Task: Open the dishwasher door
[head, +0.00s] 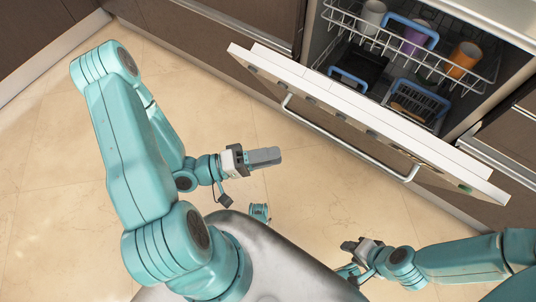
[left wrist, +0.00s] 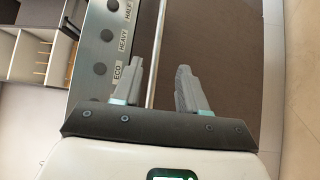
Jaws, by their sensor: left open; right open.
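The dishwasher door (head: 360,118) stands partly open, tilted outward from the top, with the racks showing behind it. Its bar handle (head: 345,143) runs along the door's outer face. In the left wrist view the handle (left wrist: 155,55) runs up the picture, with the control panel (left wrist: 105,50) to its left. My left gripper (head: 280,156) is open and empty, left of the handle and apart from it in the head view. In the left wrist view its fingers (left wrist: 160,85) are spread, with the dark door front beyond. My right gripper (head: 350,246) is open, low in the head view, below the door and away from it.
Inside the dishwasher, the upper rack (head: 400,45) holds an orange cup (head: 464,59), a purple cup (head: 414,38) and a pale cup (head: 373,16). Brown cabinets (head: 230,25) flank it. The tiled floor (head: 310,190) before the door is clear.

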